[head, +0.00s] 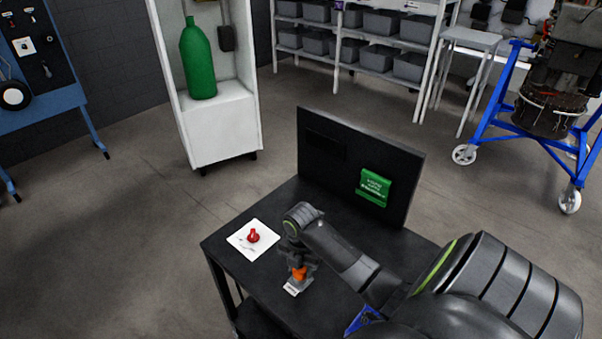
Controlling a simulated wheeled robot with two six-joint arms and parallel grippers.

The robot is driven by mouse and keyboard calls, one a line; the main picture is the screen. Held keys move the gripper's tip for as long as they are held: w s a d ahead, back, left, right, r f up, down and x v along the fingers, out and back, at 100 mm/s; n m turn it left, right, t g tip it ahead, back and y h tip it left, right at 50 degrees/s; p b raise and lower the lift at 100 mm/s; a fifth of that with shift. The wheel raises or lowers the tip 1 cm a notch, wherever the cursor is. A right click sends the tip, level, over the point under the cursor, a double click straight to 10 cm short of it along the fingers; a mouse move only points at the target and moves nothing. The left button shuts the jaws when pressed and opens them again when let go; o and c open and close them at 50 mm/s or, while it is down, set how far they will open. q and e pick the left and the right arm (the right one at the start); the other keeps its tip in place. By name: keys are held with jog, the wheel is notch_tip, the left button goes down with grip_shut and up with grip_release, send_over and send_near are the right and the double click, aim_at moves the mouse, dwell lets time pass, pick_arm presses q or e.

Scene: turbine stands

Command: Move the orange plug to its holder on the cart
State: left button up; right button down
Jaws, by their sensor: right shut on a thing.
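The orange plug (299,273) shows as a small orange piece at the tip of my right gripper (298,266), over the black cart top (233,259). My right gripper points down and is shut on the plug. A small holder with a white label (292,290) lies right under and in front of the plug. I cannot tell whether the plug touches the holder or is just above it, as the gripper and plug hide that spot. My left gripper is not in view.
A red plug (253,235) stands on a white plate (241,249) left of my gripper. A black upright panel with a green pouch (374,186) rises at the cart's back. A white cabinet with a green cylinder (198,60) stands beyond. Open floor lies left of the cart.

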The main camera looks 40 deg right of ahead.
jog(key=shift+s+a+f, duration=0.15)
jog(key=shift+s+f, duration=0.2)
jog(key=shift+f, duration=0.15)
jog(key=c, duration=1.3)
grip_release()
jog(key=o, duration=0.5)
jog(key=shift+w+f, duration=0.1)
jog(key=shift+w, duration=0.3)
jog(key=shift+o, duration=0.9)
jog(key=shift+s+r, duration=0.1)
jog(key=shift+r, duration=0.1)
jog(key=shift+r, duration=0.1)
jog(key=shift+d+r+p, duration=0.2)
jog(key=shift+p, duration=0.1)
notch_tip(320, 180, up, 7)
jog(key=p, duration=0.7)
jog(key=shift+f, duration=0.2)
